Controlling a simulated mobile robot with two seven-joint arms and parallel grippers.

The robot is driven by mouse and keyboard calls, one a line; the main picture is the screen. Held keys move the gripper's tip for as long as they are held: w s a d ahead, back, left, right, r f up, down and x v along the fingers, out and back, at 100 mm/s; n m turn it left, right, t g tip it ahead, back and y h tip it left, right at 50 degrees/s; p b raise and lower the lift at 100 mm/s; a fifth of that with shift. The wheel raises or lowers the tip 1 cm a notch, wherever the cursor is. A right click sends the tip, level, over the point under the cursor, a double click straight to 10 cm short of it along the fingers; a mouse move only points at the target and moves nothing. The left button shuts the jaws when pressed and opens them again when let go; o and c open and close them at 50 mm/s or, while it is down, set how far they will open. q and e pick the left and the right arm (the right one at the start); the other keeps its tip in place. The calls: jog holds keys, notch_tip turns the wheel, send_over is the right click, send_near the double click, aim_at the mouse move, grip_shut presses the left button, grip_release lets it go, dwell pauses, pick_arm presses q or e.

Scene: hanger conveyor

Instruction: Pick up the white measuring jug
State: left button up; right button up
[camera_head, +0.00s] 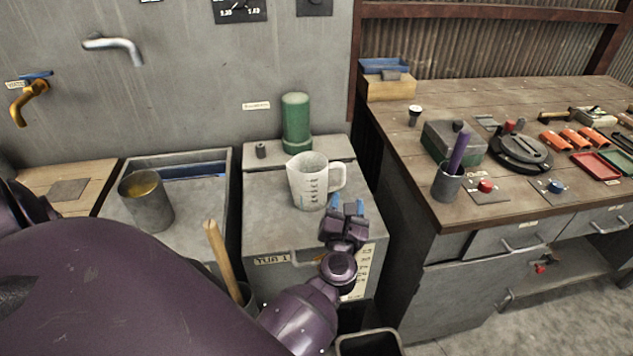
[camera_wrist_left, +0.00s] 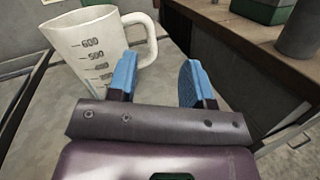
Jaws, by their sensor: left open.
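The white measuring jug (camera_head: 308,184) stands upright on the grey top of the cabinet marked TUB 1 (camera_head: 258,222) in the head view. Its handle points right. In the left wrist view the jug (camera_wrist_left: 84,52) is at the upper left, with its printed scale facing me and its handle at the right. My left gripper (camera_head: 347,208), with blue fingertips, is open at the front right of the jug, near the cabinet's front edge. In the left wrist view the open fingers (camera_wrist_left: 160,82) have nothing between them; the left finger is close to the jug, below its handle. The right gripper is not in view.
A metal pot (camera_head: 147,199) is in the basin at left. A wooden handle (camera_head: 223,258) sticks up at the cabinet's front left. A workbench (camera_head: 425,150) with tools is at right.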

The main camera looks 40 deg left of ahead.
aim_at(343, 175)
pick_arm(q)
jog(key=n+g, duration=0.1)
jog(key=n, duration=0.1)
jog(key=a+f+n+g+y, duration=0.1)
jog(key=n, duration=0.1)
jog(key=shift+w+f, duration=0.15)
jog(key=shift+f, duration=0.05)
jog(key=shift+w+a+f+n+g+y, duration=0.15)
jog(key=shift+n+g+y, duration=0.15)
jog(key=shift+n+g, duration=0.1)
jog(key=x, duration=0.4)
jog(key=shift+w+a+p, duration=0.1)
jog(key=shift+w+p, duration=0.05)
jog(key=shift+p, duration=0.15)
jog(key=shift+x, duration=0.75)
jog(key=x, duration=0.4)
jog(key=shift+w+d+p, duration=0.25)
jog(key=shift+p, duration=0.05)
jog(key=shift+w+a, duration=0.2)
grip_shut()
jog(key=shift+r, duration=0.3)
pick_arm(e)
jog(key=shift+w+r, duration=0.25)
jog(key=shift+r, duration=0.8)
